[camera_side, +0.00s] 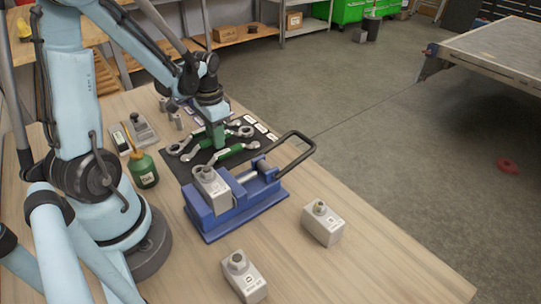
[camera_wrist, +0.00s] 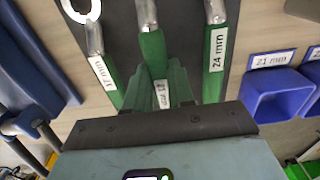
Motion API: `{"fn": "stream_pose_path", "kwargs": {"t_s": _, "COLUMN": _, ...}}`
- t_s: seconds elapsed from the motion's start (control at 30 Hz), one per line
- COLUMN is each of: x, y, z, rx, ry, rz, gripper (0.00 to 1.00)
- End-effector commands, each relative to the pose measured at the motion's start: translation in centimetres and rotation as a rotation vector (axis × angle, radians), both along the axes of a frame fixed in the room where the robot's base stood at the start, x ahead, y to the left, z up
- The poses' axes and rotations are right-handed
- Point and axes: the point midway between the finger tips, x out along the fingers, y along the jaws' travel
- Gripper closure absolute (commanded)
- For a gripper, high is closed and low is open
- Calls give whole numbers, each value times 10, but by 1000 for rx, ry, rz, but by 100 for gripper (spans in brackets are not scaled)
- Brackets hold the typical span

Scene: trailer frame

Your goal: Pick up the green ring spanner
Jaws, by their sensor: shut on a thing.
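Several ring spanners with green handles lie on a dark mat (camera_side: 184,171) in the side view. My gripper (camera_side: 217,142) points down at the mat among them. In the wrist view my gripper's green fingers (camera_wrist: 162,84) are shut on the middle green spanner (camera_wrist: 162,96), whose partly hidden label seems to read 21 mm. Its ring end is hidden from the wrist view. A spanner labelled 17 mm (camera_wrist: 106,76) lies to the left and one labelled 24 mm (camera_wrist: 214,62) to the right, both close beside the fingers. I cannot tell whether the held spanner is clear of the mat.
A blue vise (camera_side: 238,212) with a grey block (camera_side: 211,190) stands in front of the mat. Two more grey blocks with nuts, one right (camera_side: 323,226) and one front (camera_side: 243,279), stand on the bench. A green oil can (camera_side: 143,171) is left. Blue bins (camera_wrist: 275,98) show in the wrist view.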

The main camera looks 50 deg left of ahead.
Motion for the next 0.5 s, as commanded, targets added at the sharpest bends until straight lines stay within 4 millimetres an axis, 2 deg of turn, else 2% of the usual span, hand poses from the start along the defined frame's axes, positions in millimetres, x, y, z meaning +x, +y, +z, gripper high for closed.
{"fn": "stream_pose_path", "kwargs": {"t_s": 0.27, "x": -1, "y": 0, "z": 36, "rx": 1, "ry": 0, "rz": 0, "gripper": 100}}
{"fn": "stream_pose_path", "kwargs": {"t_s": 0.5, "x": -2, "y": -53, "z": 65, "rx": 0, "ry": 0, "rz": -9, "gripper": 100}}
